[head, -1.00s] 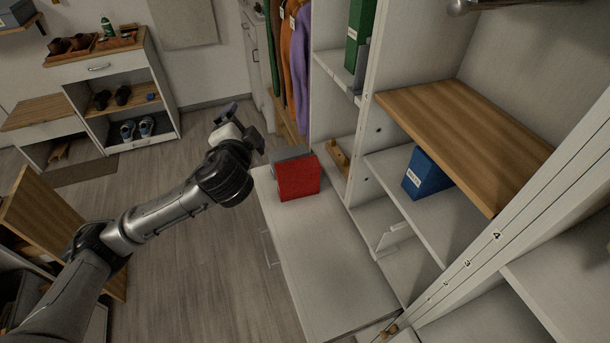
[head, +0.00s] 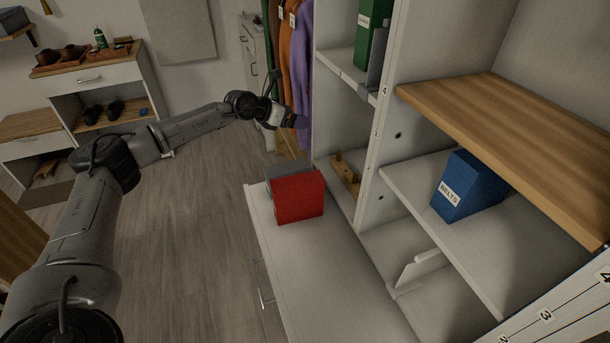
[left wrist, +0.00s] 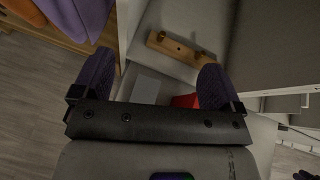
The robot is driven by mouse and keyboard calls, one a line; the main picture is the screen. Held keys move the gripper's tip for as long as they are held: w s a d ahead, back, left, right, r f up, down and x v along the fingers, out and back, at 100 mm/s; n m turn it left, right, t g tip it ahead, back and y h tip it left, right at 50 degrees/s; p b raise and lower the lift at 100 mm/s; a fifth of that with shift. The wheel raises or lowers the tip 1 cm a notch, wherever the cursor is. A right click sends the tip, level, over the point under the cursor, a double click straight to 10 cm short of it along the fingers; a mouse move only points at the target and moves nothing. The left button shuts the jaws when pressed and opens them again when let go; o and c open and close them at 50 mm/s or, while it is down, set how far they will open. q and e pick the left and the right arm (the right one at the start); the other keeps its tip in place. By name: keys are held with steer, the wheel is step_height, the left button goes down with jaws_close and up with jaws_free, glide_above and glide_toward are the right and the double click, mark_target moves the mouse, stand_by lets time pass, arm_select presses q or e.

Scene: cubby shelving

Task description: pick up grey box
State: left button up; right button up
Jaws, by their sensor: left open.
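A grey box (head: 284,171) stands on the white cabinet top, directly behind a red box (head: 299,197) that hides most of it. In the left wrist view the grey box (left wrist: 146,89) shows between my fingers, with a bit of the red box (left wrist: 185,101) to its right. My left gripper (head: 285,115) is above and beyond the boxes, near the hanging clothes, apart from both boxes. In the left wrist view its two fingers (left wrist: 157,62) are spread and empty. My right gripper is not in view.
The white cabinet top (head: 325,265) is clear in front of the boxes. White shelving with a wooden board (head: 500,140) and a blue box (head: 468,187) stands to the right. A wooden peg rack (head: 345,174) lies beside the boxes. Purple clothes (head: 303,70) hang near my gripper.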

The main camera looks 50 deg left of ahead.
arm_select(q)
step_height(320, 180, down, 4)
steer(key=s+m+g, duration=0.2)
steer(key=s+g, duration=0.1)
steer(key=g, duration=0.1)
steer(key=m+g, duration=0.1)
steer(key=g, duration=0.3)
glide_toward(287, 168)
steer(key=b+x, duration=0.1)
steer(key=x, duration=0.2)
steer(key=b+x, duration=0.1)
steer(key=x, duration=0.2)
steer(key=shift+s+d+f+b, duration=0.1)
steer(key=shift+s+f+b, duration=0.1)
steer(key=shift+b, duration=0.15)
steer(key=shift+w+f, duration=0.25)
steer(key=shift+f, duration=0.2)
steer(key=shift+b+x, duration=1.65)
steer(key=shift+x, duration=1)
steer(key=shift+w+r, duration=0.1)
steer(key=shift+w, duration=0.05)
